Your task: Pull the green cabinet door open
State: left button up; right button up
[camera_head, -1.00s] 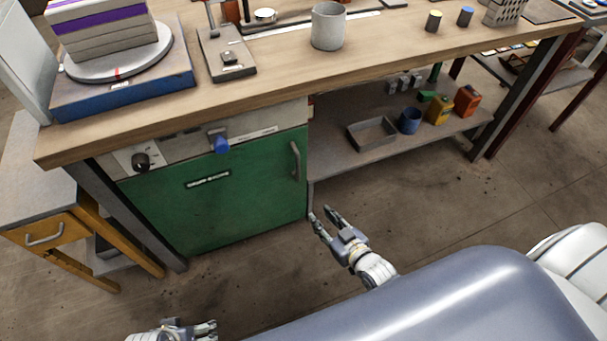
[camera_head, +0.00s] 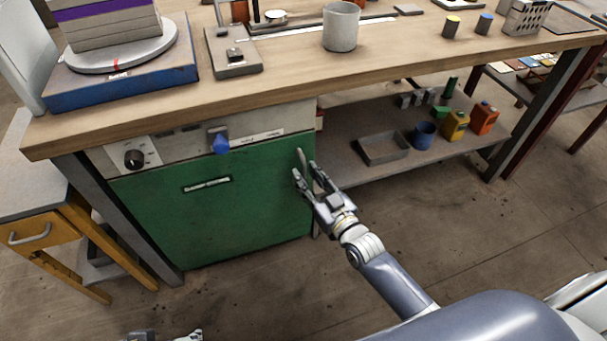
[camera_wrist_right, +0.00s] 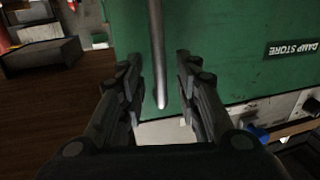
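The green cabinet door (camera_head: 215,208) is shut under the left part of the workbench. It also shows in the right wrist view (camera_wrist_right: 230,45), with a "DAMP STORE" label. Its vertical metal handle (camera_head: 301,161) is near the door's right edge, partly hidden by my right gripper (camera_head: 305,178). In the right wrist view the handle (camera_wrist_right: 158,50) stands between the two fingers of that gripper (camera_wrist_right: 160,75), which is open with a gap on each side. My left gripper (camera_head: 165,337) shows only in part at the bottom edge; its fingers are cut off.
A dial (camera_head: 134,158) and a blue knob (camera_head: 221,144) sit on the panel above the door. The lower shelf to the right holds a grey tray (camera_head: 384,149), a blue cup (camera_head: 424,134) and small cans. A yellow drawer stand (camera_head: 40,235) is at left. The floor before the door is clear.

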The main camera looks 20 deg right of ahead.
jog(key=shift+x, duration=1.25)
pick_arm(q)
jog(key=w, duration=0.1)
jog(key=w+t, duration=0.1)
jog(key=w+d+r, duration=0.1)
jog(key=shift+w+t, duration=0.2)
jog(key=shift+t, duration=0.2)
pick_arm(e)
grip_shut()
pick_arm(q)
jog(key=shift+s, duration=0.1)
pick_arm(e)
jog(key=shift+s, duration=0.15)
